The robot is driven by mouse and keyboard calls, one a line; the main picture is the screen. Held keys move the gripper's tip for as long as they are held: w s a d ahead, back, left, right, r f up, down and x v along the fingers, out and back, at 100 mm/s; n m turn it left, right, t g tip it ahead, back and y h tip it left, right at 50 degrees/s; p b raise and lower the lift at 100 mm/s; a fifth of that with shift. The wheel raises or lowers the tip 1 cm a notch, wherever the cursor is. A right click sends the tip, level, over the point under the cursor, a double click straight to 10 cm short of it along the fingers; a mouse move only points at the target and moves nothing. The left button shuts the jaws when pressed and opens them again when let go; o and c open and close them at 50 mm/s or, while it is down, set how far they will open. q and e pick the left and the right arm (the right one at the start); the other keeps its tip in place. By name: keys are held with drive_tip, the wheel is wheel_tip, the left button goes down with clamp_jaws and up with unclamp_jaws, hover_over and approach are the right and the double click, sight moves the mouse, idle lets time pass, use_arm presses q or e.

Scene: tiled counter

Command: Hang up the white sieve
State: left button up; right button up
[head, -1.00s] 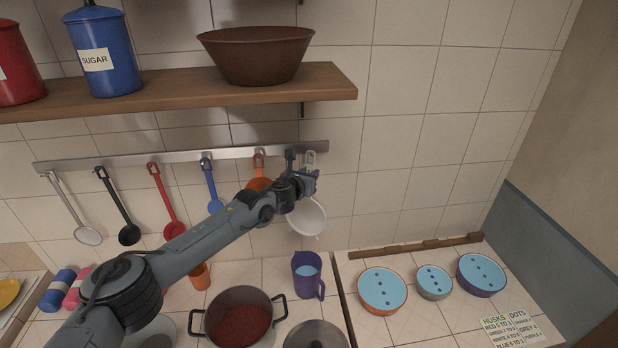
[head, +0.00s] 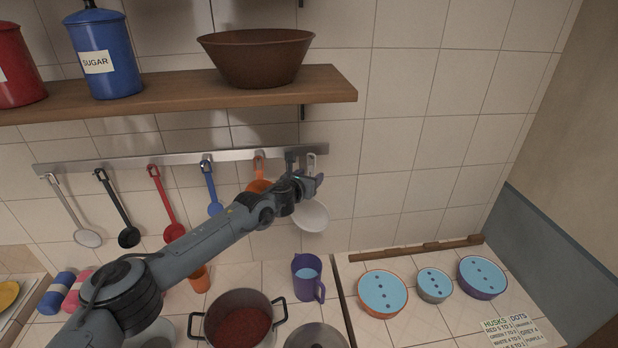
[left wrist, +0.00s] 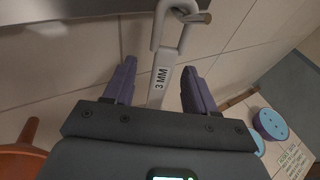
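The white sieve (head: 311,216) hangs at the right end of the grey wall rail (head: 180,158), its bowl below my left gripper (head: 316,182). In the left wrist view its handle (left wrist: 158,88), labelled "3 MM", runs between my two purple fingers (left wrist: 160,76). There is a gap on each side, so the left gripper is open around the handle without holding it. The loop (left wrist: 160,35) at the handle's top is around a hook peg (left wrist: 204,17). My left forearm hides part of the orange utensil (head: 259,185). My right gripper is not in view.
Other utensils hang left of the sieve, including a blue ladle (head: 211,187) and a red one (head: 160,195). A wooden shelf (head: 180,97) juts out above. Below stand a pot (head: 284,312) and a purple jug (head: 307,276). The wall right of the sieve is clear.

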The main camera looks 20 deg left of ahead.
use_arm(q)
drive_tip(key=shift+s, duration=0.1)
drive_tip(key=b+v, duration=0.2)
drive_tip(key=v, duration=0.8)
drive_tip(key=shift+s+b, duration=0.3)
drive_tip(key=shift+b, duration=0.05)
drive_tip(key=shift+r, duration=0.1)
idle(0.4)
drive_tip(key=shift+s+d, duration=0.45)
drive_tip(key=shift+s, duration=0.45)
drive_tip(key=shift+s+d, duration=0.45)
drive_tip(key=shift+s, duration=0.4)
